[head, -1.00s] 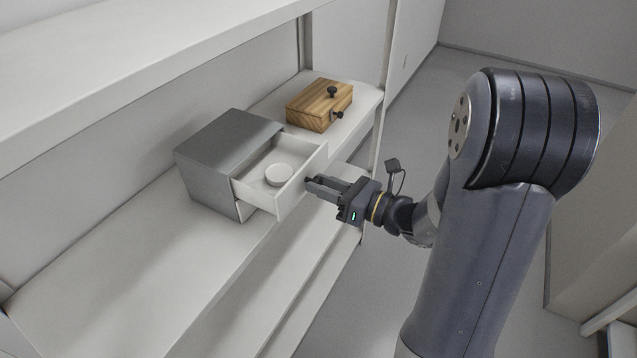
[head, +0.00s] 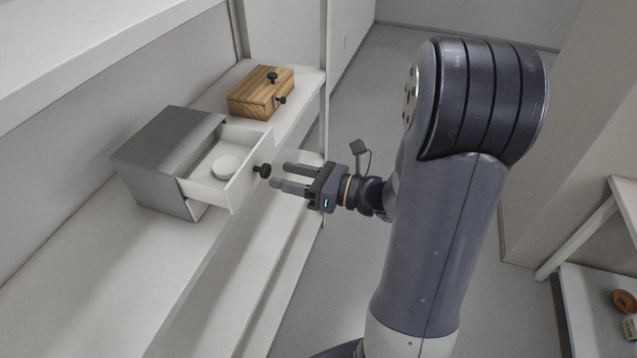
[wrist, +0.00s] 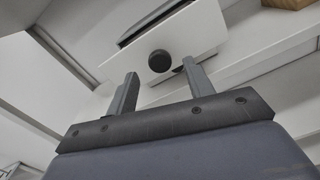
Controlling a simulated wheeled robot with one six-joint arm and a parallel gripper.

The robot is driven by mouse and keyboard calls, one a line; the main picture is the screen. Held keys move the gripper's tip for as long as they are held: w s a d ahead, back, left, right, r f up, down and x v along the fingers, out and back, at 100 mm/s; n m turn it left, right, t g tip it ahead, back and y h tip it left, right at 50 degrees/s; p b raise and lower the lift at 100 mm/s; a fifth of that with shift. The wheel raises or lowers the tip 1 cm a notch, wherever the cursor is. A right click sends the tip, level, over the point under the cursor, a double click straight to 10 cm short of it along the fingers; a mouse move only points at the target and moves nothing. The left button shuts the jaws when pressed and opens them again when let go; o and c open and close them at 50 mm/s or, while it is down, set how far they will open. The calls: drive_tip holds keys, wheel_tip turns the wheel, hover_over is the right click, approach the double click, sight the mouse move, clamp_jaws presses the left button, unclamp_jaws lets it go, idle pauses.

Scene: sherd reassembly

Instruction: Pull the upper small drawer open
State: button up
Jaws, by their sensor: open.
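The upper small drawer (head: 240,180) stands pulled out of the grey cabinet (head: 165,150) on the shelf. A round white object (head: 226,166) lies inside it. Its dark round knob (head: 263,171) sticks out from the white front; in the wrist view the knob (wrist: 160,61) shows just beyond and between the fingertips. My gripper (head: 279,176) is open and empty, a short way in front of the knob and apart from it. In the wrist view my gripper (wrist: 160,75) has its two fingers spread.
A wooden box (head: 260,93) with dark knobs sits on the shelf behind the cabinet. The shelf (head: 130,265) is bare in front of the cabinet. A low rack at the right holds an orange-brown item (head: 625,300).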

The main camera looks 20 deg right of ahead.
sight(269, 171)
drive_tip(key=v, duration=0.7)
drive_tip(key=shift+b, duration=0.45)
drive_tip(key=shift+p+x, duration=0.9)
drive_tip(key=shift+x, duration=4.55)
